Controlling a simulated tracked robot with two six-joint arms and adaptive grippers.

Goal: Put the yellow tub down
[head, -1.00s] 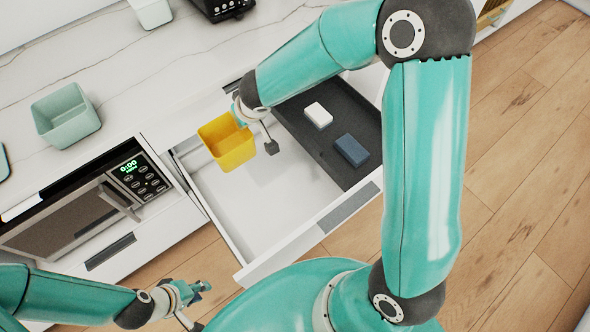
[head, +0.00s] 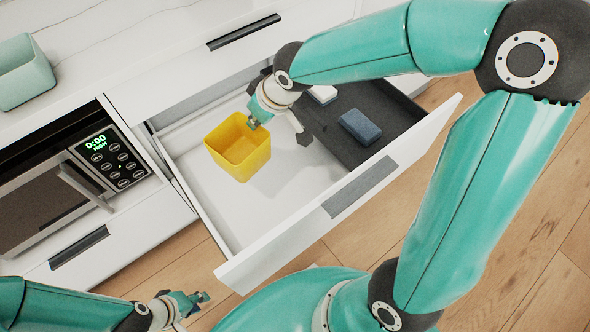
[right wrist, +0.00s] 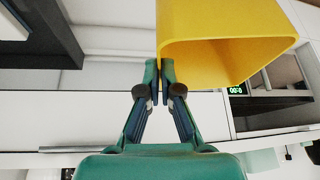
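The yellow tub (head: 240,163) is upright, with its open top facing up, over the white left part of the open drawer (head: 232,228). My right gripper (head: 256,122) is at the tub's far right rim. In the right wrist view its two fingertips (right wrist: 160,72) are close together on one wall of the tub, whose yellow side (right wrist: 225,40) fills the upper right. A soft shadow lies right of the tub; I cannot tell whether its base touches the drawer floor. My left gripper (head: 190,300) is low at the left, away from the drawer, its fingers too small to read.
A dark tray (head: 340,158) fills the drawer's right part, holding a blue block (head: 360,126) and a white block (head: 322,94). A microwave (head: 50,205) is left of the drawer. A pale green bin (head: 22,75) stands on the counter. White drawer floor is bare in front of the tub.

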